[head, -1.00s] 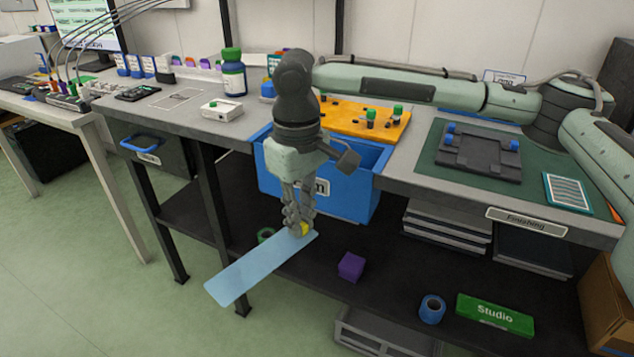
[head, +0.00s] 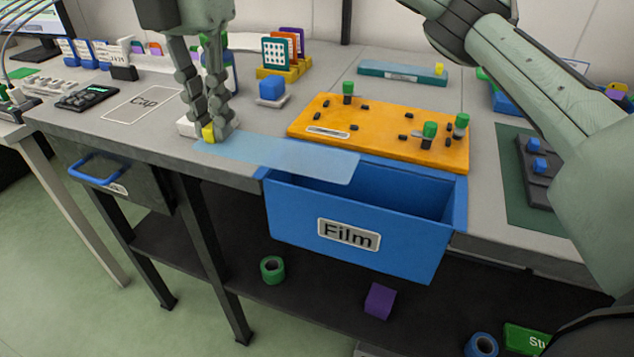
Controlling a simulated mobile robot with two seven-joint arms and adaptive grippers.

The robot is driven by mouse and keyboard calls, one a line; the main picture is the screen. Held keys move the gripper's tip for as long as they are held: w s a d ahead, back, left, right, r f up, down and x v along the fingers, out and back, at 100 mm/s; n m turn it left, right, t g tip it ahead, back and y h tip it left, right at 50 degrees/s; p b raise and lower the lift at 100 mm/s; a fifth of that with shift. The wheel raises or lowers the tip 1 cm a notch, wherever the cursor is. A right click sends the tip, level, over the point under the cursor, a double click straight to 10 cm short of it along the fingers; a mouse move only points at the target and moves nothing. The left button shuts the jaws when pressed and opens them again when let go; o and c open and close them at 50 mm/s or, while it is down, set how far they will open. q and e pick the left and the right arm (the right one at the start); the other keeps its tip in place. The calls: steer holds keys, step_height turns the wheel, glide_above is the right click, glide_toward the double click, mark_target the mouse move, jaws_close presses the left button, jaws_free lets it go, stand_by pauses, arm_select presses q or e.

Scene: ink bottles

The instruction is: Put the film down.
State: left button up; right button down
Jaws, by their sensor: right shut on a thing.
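The film (head: 290,157) is a flat translucent light-blue strip with a yellow tab (head: 208,133) at its left end. My right gripper (head: 209,131) is shut on the film at the tab, fingers pointing down. The film extends right from the fingers, across the table's front edge and over the left part of the open blue drawer labelled Film (head: 350,238). It seems to be above the table; I cannot tell whether it touches anything. The visible inside of the drawer looks empty. My left gripper is not in view.
An orange board (head: 385,128) with green-capped posts stands behind the drawer. A white box is partly hidden behind my gripper. A marked Cap area (head: 143,102) lies clear at left. A closed drawer with a blue handle (head: 97,172) is at front left. A dark shelf lies below.

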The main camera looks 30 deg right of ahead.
mark_target(306, 148)
arm_select(q)
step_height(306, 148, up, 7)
steer(key=b, duration=0.3)
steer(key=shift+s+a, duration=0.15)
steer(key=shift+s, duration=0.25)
arm_select(e)
steer(key=s+d+f, duration=0.2)
steer(key=d+f, duration=0.9)
steer(key=shift+s, duration=0.35)
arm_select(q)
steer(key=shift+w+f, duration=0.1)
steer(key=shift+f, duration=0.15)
arm_select(e)
steer(key=shift+f, duration=0.35)
steer(key=shift+f+p, duration=0.2)
steer(key=shift+p, duration=0.15)
steer(key=c, duration=1.9)
jaws_free()
steer(key=o, duration=0.3)
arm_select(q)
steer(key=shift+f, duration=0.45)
arm_select(e)
steer(key=shift+o, duration=0.2)
